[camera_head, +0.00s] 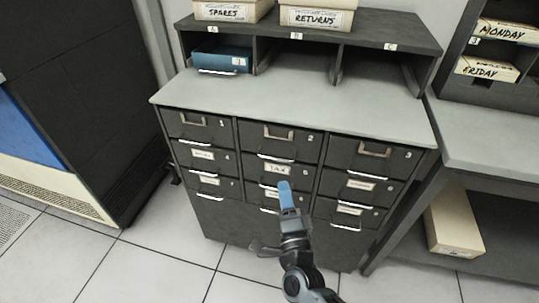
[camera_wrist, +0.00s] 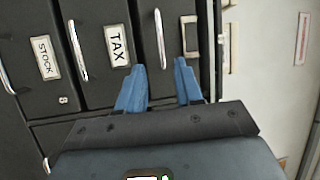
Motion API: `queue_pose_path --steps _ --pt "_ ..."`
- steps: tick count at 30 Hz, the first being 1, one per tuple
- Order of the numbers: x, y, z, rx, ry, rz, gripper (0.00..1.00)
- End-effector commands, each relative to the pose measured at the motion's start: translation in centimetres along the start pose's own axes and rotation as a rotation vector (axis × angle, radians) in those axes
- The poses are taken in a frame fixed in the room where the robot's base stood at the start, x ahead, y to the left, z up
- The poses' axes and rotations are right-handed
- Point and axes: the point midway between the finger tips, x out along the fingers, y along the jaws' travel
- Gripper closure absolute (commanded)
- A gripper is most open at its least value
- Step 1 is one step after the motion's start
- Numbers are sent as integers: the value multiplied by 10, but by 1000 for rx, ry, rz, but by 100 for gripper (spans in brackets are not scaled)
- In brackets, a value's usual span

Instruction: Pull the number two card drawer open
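The number two card drawer (camera_head: 262,131) is the top middle drawer of the dark cabinet and looks shut. Its front carries a metal label frame, the digit 2 and a pale handle along the lower edge. In the wrist view the handle (camera_wrist: 160,45) appears between the lines of my fingers, beside the label frame (camera_wrist: 187,28). My gripper (camera_head: 284,184) has blue fingers and shows in front of the TAX drawer, below drawer two. In the wrist view my gripper (camera_wrist: 159,66) is open, with nothing visible held. The remaining distance to the handle is unclear.
The TAX drawer (camera_head: 296,172) lies directly below, with other shut drawers around. A grey counter (camera_head: 300,92) tops the cabinet; cubbies above hold a blue binder (camera_head: 220,58). SPARES (camera_head: 228,12) and RETURNS (camera_head: 316,18) boxes stand on top. The tiled floor in front is clear.

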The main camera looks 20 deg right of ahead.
Motion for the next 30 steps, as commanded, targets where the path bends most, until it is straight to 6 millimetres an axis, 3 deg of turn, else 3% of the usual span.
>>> queue_pose_path --steps 19,30 --pt "81 -2 4 43 14 -6 64" --pt "93 -1 3 42 14 -5 64"
